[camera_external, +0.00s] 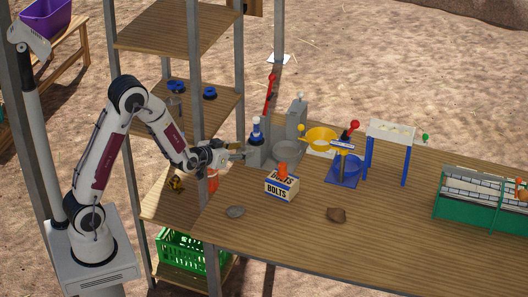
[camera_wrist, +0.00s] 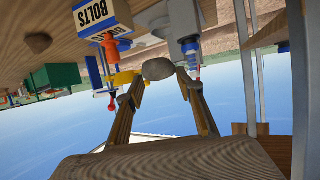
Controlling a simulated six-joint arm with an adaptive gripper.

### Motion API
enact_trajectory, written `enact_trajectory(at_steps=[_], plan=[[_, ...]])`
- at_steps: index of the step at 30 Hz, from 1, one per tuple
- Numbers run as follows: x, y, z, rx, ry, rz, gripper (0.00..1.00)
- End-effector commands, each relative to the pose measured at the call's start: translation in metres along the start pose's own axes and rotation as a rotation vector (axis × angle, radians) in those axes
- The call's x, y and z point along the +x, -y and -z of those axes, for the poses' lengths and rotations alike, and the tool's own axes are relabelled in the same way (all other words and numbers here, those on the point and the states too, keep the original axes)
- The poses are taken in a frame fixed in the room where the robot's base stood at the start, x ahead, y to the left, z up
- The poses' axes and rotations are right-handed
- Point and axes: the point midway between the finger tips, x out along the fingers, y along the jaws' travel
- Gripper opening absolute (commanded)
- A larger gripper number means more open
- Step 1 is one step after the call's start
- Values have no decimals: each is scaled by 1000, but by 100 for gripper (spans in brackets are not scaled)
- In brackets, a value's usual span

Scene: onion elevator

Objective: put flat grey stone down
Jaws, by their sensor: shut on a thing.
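My gripper (camera_external: 238,154) is at the left end of the wooden table, beside the grey blocks. In the wrist view, its two fingertips (camera_wrist: 160,76) are closed on a rounded pale grey stone (camera_wrist: 158,69), held above the table. In the external view, the held stone cannot be told apart from the grey things behind it. Another grey flat stone (camera_external: 235,211) lies on the table near its front left edge. A brown stone (camera_external: 337,214) lies further right on the table, and a brownish stone also shows in the wrist view (camera_wrist: 38,42).
A BOLTS box (camera_external: 281,186) with an orange item stands right of my gripper. A green rack (camera_external: 480,205) is at right. The front middle of the table is clear.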

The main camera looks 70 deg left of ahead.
Motion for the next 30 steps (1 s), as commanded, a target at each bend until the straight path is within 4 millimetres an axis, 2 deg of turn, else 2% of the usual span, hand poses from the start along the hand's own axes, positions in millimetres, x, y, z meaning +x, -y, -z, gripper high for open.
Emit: enact_trajectory(at_steps=[4,21,30], plan=[[-9,13,-3,-7,-1,17,9],[10,10,-44,-6,0,14,9],[12,10,-48,-7,-2,14,9]])
